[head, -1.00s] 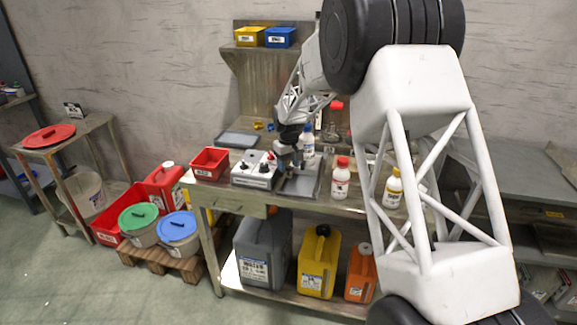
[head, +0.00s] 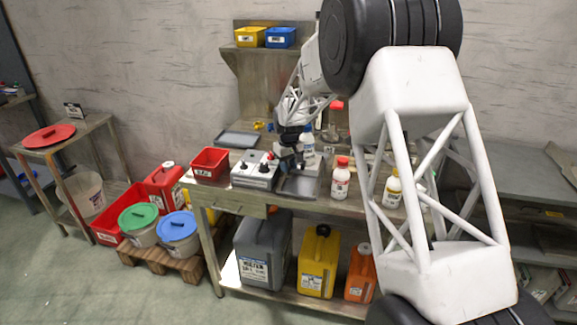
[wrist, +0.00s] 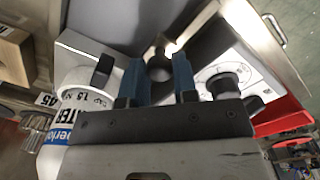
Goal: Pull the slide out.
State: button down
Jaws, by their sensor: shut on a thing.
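The grey-white control box (head: 254,171) stands on the workbench, with black knobs and a red knob on top. My gripper (head: 291,165) is at its right end, above the bench. In the wrist view, the two blue fingers of my gripper (wrist: 158,84) are on either side of a dark round knob (wrist: 158,68), shut on it. I take this knob for the slide's handle; how far the slide is out cannot be told. A white panel with another black knob (wrist: 220,84) shows to the right in that view. The gripper hides much of the held part in the head view.
A dark grey tray (head: 299,187) lies close to the gripper. A red bin (head: 210,164) is left of the box. A red-capped bottle (head: 340,181) and a yellow-capped bottle (head: 392,188) stand to the right. A white bottle (wrist: 60,150) is close beside the gripper in the wrist view.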

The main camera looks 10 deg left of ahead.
jog(key=shift+s, duration=0.1)
jog(key=s, duration=1.1)
jog(key=shift+s, duration=0.4)
dwell(0.4)
jog(key=c, duration=0.9)
grip_release()
notch_tip(320, 180, up, 8)
